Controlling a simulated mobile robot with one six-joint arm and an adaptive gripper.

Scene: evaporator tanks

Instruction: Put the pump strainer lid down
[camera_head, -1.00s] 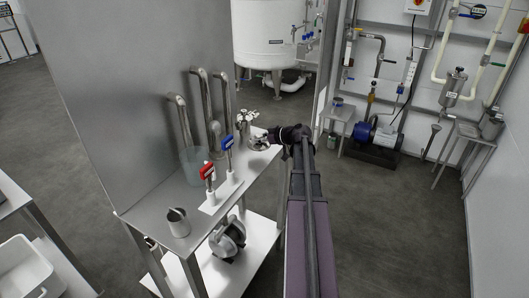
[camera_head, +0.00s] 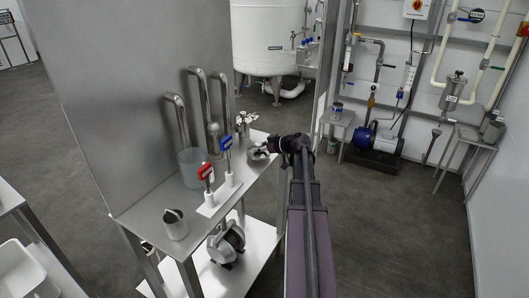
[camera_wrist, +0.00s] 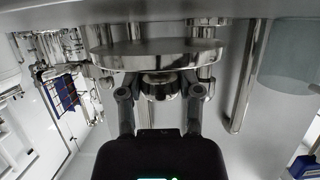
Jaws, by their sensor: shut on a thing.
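The pump strainer lid is a round shiny metal disc with a ridged knob. It shows in the head view (camera_head: 258,153) at the far right part of the steel bench (camera_head: 152,212), and in the wrist view (camera_wrist: 158,54). My gripper (camera_head: 277,145) is shut on the knob, which sits between both fingers in the wrist view (camera_wrist: 160,88). The disc's flat side faces the bench surface, at the top of the wrist view. I cannot tell whether the disc touches the bench.
A steel pot with wing knobs (camera_head: 243,122) stands just behind the lid. Bent steel pipes (camera_head: 200,105), a clear beaker (camera_head: 191,166), red-handled (camera_head: 206,176) and blue-handled (camera_head: 227,150) valves and a steel cup (camera_head: 175,225) occupy the bench. A pump (camera_head: 226,241) sits on the lower shelf.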

